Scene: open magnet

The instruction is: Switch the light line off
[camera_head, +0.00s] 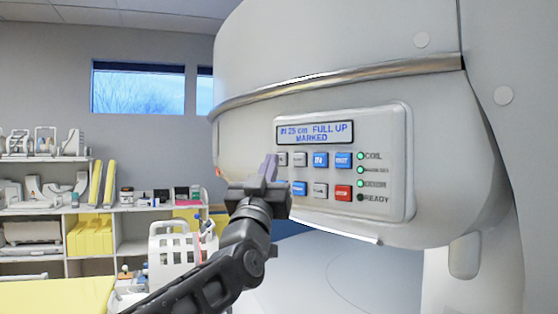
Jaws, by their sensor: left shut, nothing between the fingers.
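The control panel (385,190) is on the side of the magnet. Its display (315,132) reads "IN 25 cm FULL UP MARKED". Below it are two rows of buttons: white ones, blue ones, including "IN" (320,160) and "OUT" (343,160), and a red one (343,193). The small labels on the white buttons are too blurred to read. My left gripper (269,168) is shut and empty, in front of the panel's left side, and hides part of the leftmost buttons. I cannot tell whether it touches a button. My right gripper is out of view. I see no light line.
Green lamps (361,170) glow beside the buttons; the "READY" lamp (361,198) is dark. The magnet's housing (340,40) fills the right. Shelves (125,208) with equipment stand at the left, with a white basket (172,250) nearer and a yellow surface (55,297) at the lower left.

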